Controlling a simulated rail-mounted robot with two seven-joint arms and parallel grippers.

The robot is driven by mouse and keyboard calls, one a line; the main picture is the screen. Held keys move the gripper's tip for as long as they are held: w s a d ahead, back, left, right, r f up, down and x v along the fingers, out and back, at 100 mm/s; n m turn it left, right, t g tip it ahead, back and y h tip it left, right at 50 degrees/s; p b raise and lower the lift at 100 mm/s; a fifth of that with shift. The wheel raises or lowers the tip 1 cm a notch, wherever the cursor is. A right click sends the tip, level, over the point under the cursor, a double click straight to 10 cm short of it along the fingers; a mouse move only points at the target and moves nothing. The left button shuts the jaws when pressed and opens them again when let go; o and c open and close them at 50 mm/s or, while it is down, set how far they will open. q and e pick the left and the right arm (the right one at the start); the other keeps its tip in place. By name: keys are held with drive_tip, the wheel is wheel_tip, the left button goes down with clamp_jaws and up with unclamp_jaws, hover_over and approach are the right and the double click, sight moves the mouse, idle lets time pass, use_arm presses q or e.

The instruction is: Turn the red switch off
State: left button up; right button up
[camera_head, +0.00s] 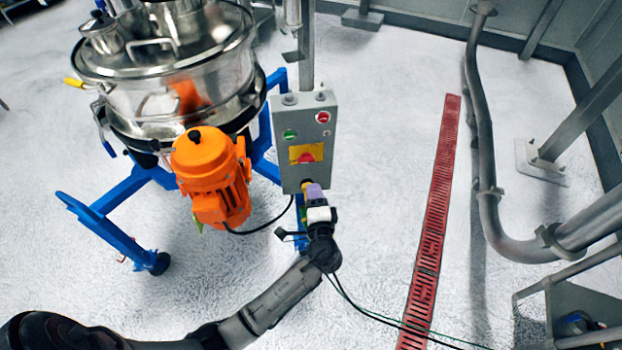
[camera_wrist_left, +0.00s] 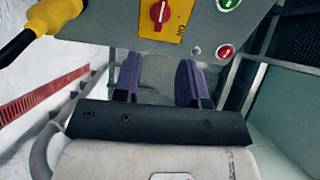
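The red switch (camera_head: 305,157) is a knob on a yellow plate on the front of a grey control box (camera_head: 291,118). In the left wrist view the red switch (camera_wrist_left: 160,11) is at the top edge, its grip running up and down the picture. My left gripper (camera_head: 315,192) is just below the box's lower end in the head view. In the left wrist view its purple fingers (camera_wrist_left: 159,80) are apart, with nothing between them, and the switch lies beyond the fingertips, apart from them. My right gripper is not in view.
The box carries a green button (camera_head: 290,134) and a red button (camera_head: 323,117). A yellow and black cable plug (camera_wrist_left: 48,18) sticks out beside it. The steel sifter (camera_head: 175,95) with an orange motor (camera_head: 212,175) stands left on a blue frame (camera_head: 110,215).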

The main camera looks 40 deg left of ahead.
use_arm(q)
drive_tip(key=shift+v, duration=1.55)
